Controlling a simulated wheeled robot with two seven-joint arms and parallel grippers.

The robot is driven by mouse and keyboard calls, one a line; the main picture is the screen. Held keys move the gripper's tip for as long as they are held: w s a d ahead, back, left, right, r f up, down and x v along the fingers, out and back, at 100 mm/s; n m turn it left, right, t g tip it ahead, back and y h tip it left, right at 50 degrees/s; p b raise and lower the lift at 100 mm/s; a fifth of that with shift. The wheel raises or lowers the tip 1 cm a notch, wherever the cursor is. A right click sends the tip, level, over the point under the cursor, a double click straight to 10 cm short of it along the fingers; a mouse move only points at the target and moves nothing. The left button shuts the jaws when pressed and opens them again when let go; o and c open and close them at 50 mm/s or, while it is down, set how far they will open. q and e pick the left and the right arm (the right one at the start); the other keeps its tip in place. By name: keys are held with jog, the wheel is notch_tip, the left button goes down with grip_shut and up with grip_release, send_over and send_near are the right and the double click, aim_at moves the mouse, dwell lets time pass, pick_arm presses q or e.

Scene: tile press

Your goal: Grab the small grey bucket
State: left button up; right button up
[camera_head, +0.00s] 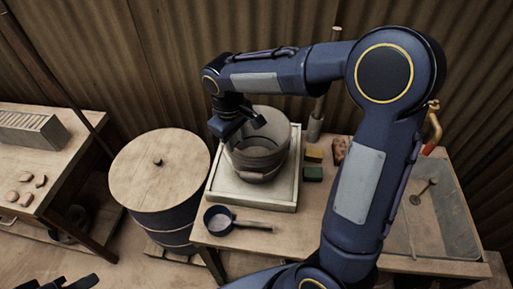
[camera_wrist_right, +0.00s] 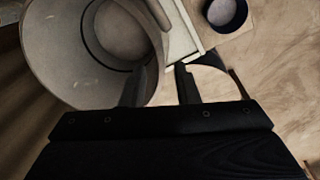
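The small grey bucket (camera_head: 258,158) stands upright in a shallow pale tray (camera_head: 246,200) on the work table, with its handle hanging at the front. My right gripper (camera_head: 250,126) is at the bucket's upper left rim, reaching in from above. In the right wrist view the bucket (camera_wrist_right: 60,50) fills the upper left, and its open mouth shows. The two fingers of the right gripper (camera_wrist_right: 161,78) are apart, with the bucket's rim edge near the left finger. I cannot tell whether they touch it. My left gripper (camera_head: 58,283) is low at the bottom left edge, its fingers apart and empty.
A dark saucepan (camera_head: 220,221) lies in front of the tray. A lidded barrel (camera_head: 158,172) stands close on the left. A corrugated wall closes the back.

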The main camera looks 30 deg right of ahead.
aim_at(237, 152)
jog(key=f, duration=0.2)
jog(key=f+p, duration=0.1)
jog(key=f, duration=0.2)
jog(key=w+f, duration=0.1)
jog(key=f, duration=0.2)
jog(key=shift+d, duration=0.4)
jog(key=shift+c, duration=0.3)
grip_shut()
jog(key=shift+w, duration=0.1)
dwell(0.7)
